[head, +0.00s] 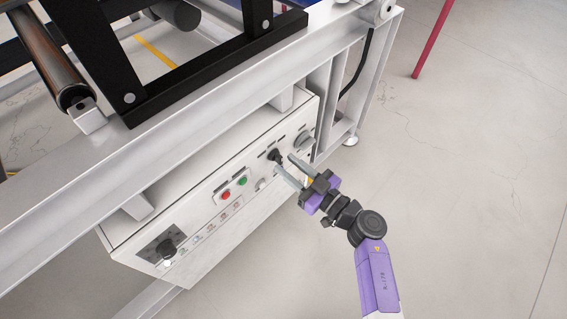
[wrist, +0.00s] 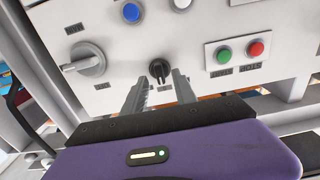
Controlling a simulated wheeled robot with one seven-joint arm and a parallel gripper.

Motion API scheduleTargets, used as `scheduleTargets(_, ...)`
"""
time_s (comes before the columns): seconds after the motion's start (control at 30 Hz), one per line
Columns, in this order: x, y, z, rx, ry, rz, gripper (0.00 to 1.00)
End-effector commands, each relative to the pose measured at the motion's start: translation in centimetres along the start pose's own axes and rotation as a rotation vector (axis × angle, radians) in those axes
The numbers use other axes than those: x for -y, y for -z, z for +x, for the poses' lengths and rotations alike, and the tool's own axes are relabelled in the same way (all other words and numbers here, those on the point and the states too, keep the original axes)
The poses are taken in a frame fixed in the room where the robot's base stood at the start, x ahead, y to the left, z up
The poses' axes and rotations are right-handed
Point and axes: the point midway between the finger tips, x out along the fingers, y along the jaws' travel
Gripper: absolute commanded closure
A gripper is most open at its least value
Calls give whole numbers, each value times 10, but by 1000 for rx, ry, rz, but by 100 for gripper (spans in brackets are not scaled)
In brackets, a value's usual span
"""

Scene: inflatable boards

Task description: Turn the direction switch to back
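The control box (head: 190,215) is a white panel under the machine frame, with knobs and buttons. A small black rotary switch (wrist: 159,70) sits on it, and I take it to be the direction switch; it also shows in the head view (head: 274,155). Its label is too small to read. My gripper (wrist: 158,85) has its two grey fingers apart, one on each side of the black switch and just short of it in the wrist view. In the head view my gripper (head: 285,166) is in front of the panel. I cannot tell whether the fingers touch the switch.
A larger grey knob (wrist: 87,59) is beside the black switch. Green (wrist: 223,54) and red (wrist: 256,48) buttons are on its other side, and a blue button (wrist: 132,12) is near. A black dial (head: 165,248) is at the panel's far end.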

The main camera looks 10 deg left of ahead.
Motion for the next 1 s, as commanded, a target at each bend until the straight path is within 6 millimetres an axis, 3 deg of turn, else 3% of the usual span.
scheduleTargets(0.2,0,-1,22,0,1,-2,66)
scheduleTargets(0.53,0,0,25,0,-1,-1,66)
scheduleTargets(0.7,0,0,25,0,-1,-1,100)
scheduleTargets(1.0,0,1,25,0,0,-23,100)
